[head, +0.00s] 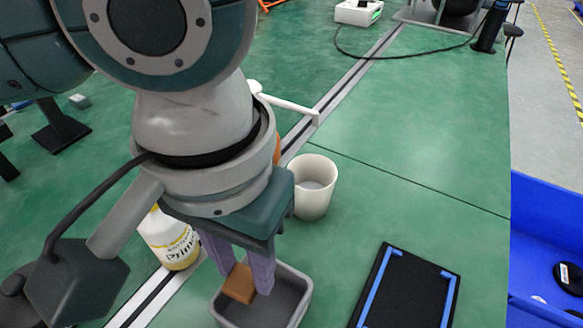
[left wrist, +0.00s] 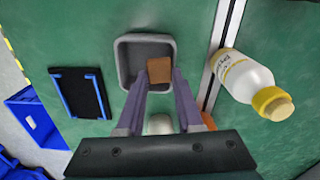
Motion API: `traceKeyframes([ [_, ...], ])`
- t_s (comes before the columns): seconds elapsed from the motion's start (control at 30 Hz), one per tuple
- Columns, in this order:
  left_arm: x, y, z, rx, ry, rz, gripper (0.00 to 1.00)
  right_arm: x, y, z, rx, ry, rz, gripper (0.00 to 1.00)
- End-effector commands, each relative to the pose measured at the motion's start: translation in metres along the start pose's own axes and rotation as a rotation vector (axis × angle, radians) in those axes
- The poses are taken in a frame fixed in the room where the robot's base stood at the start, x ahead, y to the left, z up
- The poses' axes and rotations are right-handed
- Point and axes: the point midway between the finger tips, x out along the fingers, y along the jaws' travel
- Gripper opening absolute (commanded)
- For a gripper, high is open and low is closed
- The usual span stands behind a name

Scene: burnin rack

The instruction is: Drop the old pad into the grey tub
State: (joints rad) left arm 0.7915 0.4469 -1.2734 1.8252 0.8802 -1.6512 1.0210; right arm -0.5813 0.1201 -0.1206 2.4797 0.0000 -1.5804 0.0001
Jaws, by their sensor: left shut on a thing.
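The old pad is a small brown square (head: 240,284) held between the fingertips of my left gripper (head: 246,278). My left gripper is shut on it, pointing down above the grey tub (head: 299,306). In the left wrist view the pad (left wrist: 160,70) shows over the inside of the tub (left wrist: 123,62), toward its right side. The tub is a grey open-topped rectangular container standing on the green table; the part of its inside that shows looks empty. My right gripper is in neither view.
A white cup (head: 315,185) stands behind the tub. A black board with blue strips (head: 408,290) lies right of the tub. A blue bin (head: 545,225) is beyond the table's right edge.

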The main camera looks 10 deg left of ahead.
Motion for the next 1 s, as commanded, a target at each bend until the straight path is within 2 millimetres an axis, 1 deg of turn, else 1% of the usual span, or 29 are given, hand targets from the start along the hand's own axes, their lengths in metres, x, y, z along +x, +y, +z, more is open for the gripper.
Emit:
traceKeyframes([
  [0.17, -0.001, 0.000, 0.000, 0.000, 0.000, 0.000, 0.00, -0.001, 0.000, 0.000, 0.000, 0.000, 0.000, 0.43],
  [0.2, -0.001, 0.000, 0.000, 0.000, 0.000, 0.000, 0.37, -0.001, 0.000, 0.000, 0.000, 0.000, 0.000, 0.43],
  [0.5, -0.001, 0.000, 0.000, 0.000, -0.001, 0.000, 0.70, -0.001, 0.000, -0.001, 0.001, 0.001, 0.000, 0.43],
  [0.77, -0.002, 0.000, 0.000, 0.000, 0.000, 0.000, 0.70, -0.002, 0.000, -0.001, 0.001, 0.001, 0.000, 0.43],
  [0.87, -0.012, 0.000, 0.000, 0.000, 0.001, 0.001, 0.70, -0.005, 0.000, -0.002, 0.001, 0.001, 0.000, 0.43],
  [0.97, -0.031, 0.000, 0.000, 0.002, 0.002, 0.002, 0.70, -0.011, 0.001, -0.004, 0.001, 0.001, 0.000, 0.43],
  [1.0, -0.039, 0.001, -0.001, 0.001, 0.003, 0.002, 0.70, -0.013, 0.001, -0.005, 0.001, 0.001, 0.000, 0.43],
])
